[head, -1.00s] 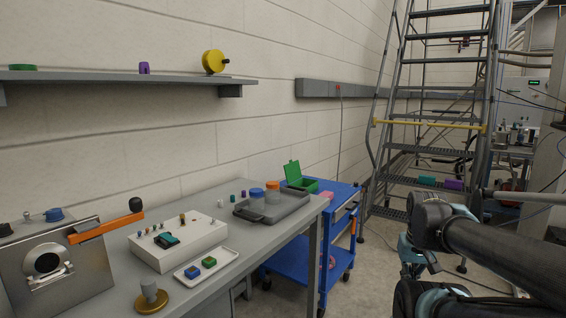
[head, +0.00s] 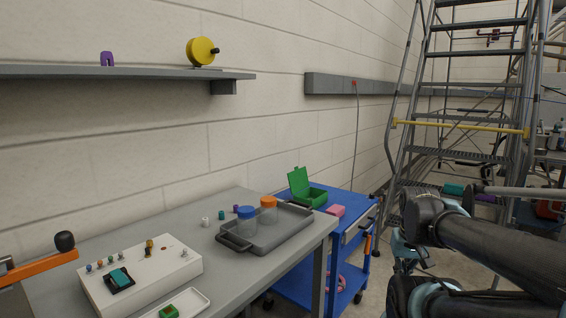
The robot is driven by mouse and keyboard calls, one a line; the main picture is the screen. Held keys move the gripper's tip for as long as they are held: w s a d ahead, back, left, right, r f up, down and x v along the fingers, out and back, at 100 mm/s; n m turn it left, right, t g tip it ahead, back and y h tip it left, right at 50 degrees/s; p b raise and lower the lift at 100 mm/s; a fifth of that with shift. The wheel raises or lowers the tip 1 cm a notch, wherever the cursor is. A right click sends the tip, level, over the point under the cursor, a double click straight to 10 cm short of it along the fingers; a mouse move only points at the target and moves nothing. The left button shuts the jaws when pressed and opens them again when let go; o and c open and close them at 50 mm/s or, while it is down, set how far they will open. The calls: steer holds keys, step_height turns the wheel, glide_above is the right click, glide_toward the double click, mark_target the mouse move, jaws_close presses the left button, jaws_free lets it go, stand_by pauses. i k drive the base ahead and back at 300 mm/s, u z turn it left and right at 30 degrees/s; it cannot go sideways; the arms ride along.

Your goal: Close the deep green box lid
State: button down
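The deep green box (head: 311,195) sits on the top of the blue cart, beyond the grey workbench. Its lid (head: 298,181) stands open, raised upright at the box's left and back side. The inside of the box is too small to make out. My arm shows at the right of the head view, well to the right of the box and apart from it. I cannot make out my gripper's fingers in the view.
The blue cart (head: 345,213) also carries a pink block (head: 335,211). The grey workbench (head: 205,255) in front holds a tray (head: 265,238) with blue-lidded and orange-lidded jars. A rolling stair (head: 440,155) stands behind at right. Floor shows between cart and my arm.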

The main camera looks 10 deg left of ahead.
mark_target(298, 179)
steer(key=u, duration=0.2)
steer(key=i, duration=0.95)
steer(key=u, duration=0.15)
